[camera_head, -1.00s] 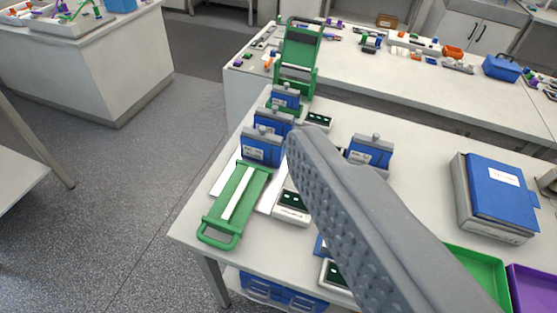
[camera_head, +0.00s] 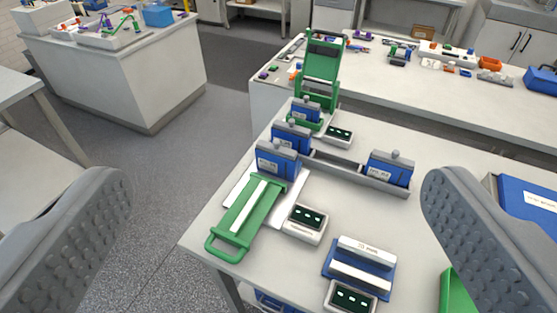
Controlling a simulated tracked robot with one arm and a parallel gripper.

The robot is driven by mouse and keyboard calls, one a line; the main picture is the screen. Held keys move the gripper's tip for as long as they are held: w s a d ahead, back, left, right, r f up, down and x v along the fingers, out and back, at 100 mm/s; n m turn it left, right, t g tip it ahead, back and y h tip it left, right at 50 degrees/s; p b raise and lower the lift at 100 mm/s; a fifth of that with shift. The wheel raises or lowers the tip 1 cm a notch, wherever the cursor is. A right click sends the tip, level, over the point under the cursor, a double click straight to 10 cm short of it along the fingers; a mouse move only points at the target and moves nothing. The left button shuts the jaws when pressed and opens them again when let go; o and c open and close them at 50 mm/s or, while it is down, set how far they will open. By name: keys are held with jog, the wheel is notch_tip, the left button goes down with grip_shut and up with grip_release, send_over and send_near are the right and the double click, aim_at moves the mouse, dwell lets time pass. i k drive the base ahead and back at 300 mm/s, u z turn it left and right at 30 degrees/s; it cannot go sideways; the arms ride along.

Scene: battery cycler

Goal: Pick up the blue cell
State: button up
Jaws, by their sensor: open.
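Several blue cells with white labels and grey tops stand upright on the white bench. Three are in a row on the left: a front cell (camera_head: 277,162), a middle cell (camera_head: 291,139) and a back cell (camera_head: 305,111). One more blue cell (camera_head: 389,171) stands apart at the right end of a grey rail (camera_head: 340,165). I cannot tell which one the task means. My gripper (camera_head: 278,185) is wide open and empty, one finger at each side of the picture. The cells show between the fingers, farther off, and none is touched.
A green holder with a handle (camera_head: 240,226) lies at the bench's left edge. White boxes with dark displays (camera_head: 305,222) and a blue fixture with white bars (camera_head: 359,266) stand in front. A tall green holder (camera_head: 320,68) stands behind. A blue box (camera_head: 525,205) is at right.

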aim_at(284, 168)
jog(key=u, duration=0.45)
jog(key=k, duration=1.1)
jog(key=u, duration=0.6)
jog(key=i, duration=1.7)
jog(key=z, duration=1.2)
jog(key=i, duration=0.9)
jog(key=z, duration=0.6)
jog(key=k, duration=0.8)
jog(key=z, duration=0.15)
